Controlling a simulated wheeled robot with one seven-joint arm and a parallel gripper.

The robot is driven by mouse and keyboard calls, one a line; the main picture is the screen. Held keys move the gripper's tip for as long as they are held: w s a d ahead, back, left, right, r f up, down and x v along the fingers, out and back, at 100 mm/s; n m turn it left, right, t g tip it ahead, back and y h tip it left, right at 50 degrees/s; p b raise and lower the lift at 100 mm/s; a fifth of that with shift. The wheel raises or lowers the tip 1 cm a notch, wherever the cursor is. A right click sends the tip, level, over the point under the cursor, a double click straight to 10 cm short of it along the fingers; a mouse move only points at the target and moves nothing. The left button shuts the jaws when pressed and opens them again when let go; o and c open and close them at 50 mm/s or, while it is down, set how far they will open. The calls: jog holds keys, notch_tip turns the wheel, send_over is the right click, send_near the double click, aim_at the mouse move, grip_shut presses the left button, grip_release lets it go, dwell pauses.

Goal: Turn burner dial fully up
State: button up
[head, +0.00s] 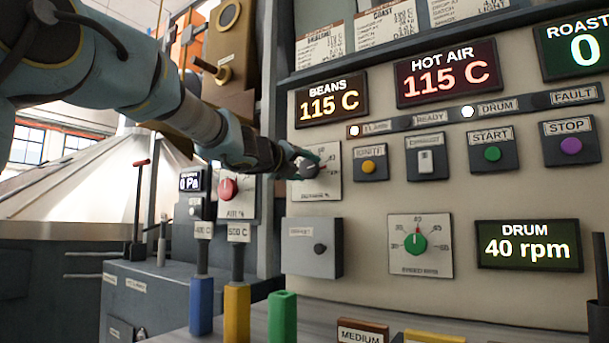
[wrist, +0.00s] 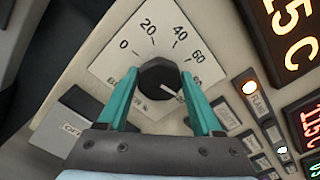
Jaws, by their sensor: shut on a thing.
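The burner dial is a black knob (wrist: 160,80) on a white scale plate (wrist: 130,42), with 0, 20, 40 and 60 readable clockwise in the wrist view. The number past 60 is partly covered. The knob's white pointer mark aims to the lower right, past 60, beside the right finger. My gripper (wrist: 162,92) has its teal fingers shut on the knob, one on each side. In the head view, my gripper (head: 308,164) reaches the dial's plate (head: 322,187) from the left and hides part of it.
To the dial's right are an ignite button (head: 368,166), a toggle switch (head: 425,161), a green start button (head: 492,154) and a purple stop button (head: 571,146). Below is a grey box (head: 312,248). A red air dial (head: 228,188) sits left, under my arm.

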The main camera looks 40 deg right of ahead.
jog(key=shift+m+b, duration=0.85)
jog(key=shift+m, duration=1.35)
jog(key=o, duration=1.3)
jog(key=shift+o, duration=0.2)
jog(key=shift+a, duration=0.1)
jog(key=b+v, duration=0.1)
jog(key=v, duration=0.9)
jog(key=shift+a, duration=0.3)
jog(key=shift+s, duration=0.15)
